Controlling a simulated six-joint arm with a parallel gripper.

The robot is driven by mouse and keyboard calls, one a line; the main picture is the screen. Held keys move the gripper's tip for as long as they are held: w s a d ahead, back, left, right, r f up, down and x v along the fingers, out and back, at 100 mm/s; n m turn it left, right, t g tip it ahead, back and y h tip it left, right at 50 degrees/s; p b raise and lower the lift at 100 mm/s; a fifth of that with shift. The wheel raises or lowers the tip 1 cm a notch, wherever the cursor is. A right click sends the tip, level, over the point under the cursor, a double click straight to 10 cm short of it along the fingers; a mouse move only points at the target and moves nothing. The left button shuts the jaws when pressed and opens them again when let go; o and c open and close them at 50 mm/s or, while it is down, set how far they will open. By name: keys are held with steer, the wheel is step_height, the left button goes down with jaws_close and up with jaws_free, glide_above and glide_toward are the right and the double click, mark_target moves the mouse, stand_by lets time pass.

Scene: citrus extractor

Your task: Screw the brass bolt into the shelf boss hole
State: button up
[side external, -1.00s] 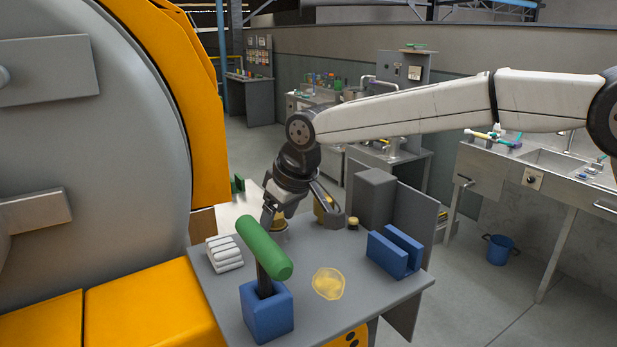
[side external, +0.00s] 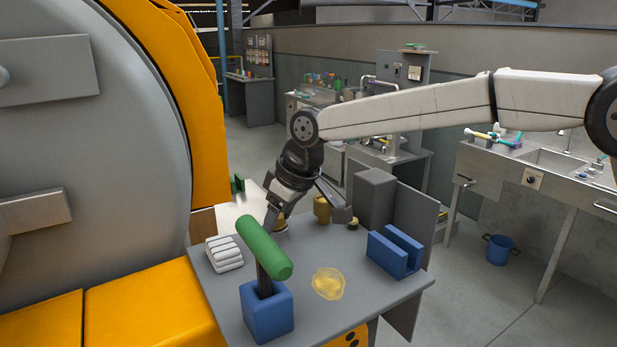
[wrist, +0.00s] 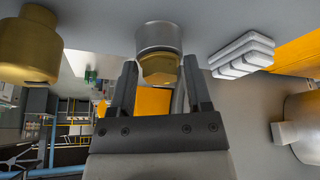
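The brass bolt (wrist: 159,68) sits at the mouth of the grey boss (wrist: 157,36) in the wrist view, with its hex head showing. In the side view the bolt (side external: 280,217) is small and partly behind my gripper. My gripper (wrist: 160,75) is open, with one finger on each side of the bolt head. The right finger is close to the head and a gap shows at the left; I cannot tell whether either touches. In the side view my gripper (side external: 302,212) is tilted above the grey shelf (side external: 225,290). How deep the bolt sits is hidden.
A larger brass cylinder (side external: 322,209) and a small brass piece (side external: 353,223) stand at the back. A green-handled tool (side external: 264,248) stands in a blue holder (side external: 268,312). White bars (side external: 224,253), a yellow disc (side external: 328,283) and a blue slotted block (side external: 394,254) lie nearby.

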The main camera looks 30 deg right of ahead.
steer(key=shift+m, duration=0.4)
steer(key=shift+m, duration=0.4)
steer(key=shift+c, duration=0.5)
steer(key=shift+h, duration=0.3)
steer(key=shift+f+m, duration=0.1)
steer(key=shift+m, duration=0.2)
steer(key=shift+s+a+m+h, duration=0.1)
steer(key=shift+m+h, duration=0.2)
steer(key=shift+m, duration=0.3)
steer(key=shift+f+m, duration=0.1)
steer(key=shift+m, duration=0.3)
steer(key=shift+m+h, duration=0.3)
steer(key=shift+m, duration=0.2)
steer(key=shift+f, duration=0.1)
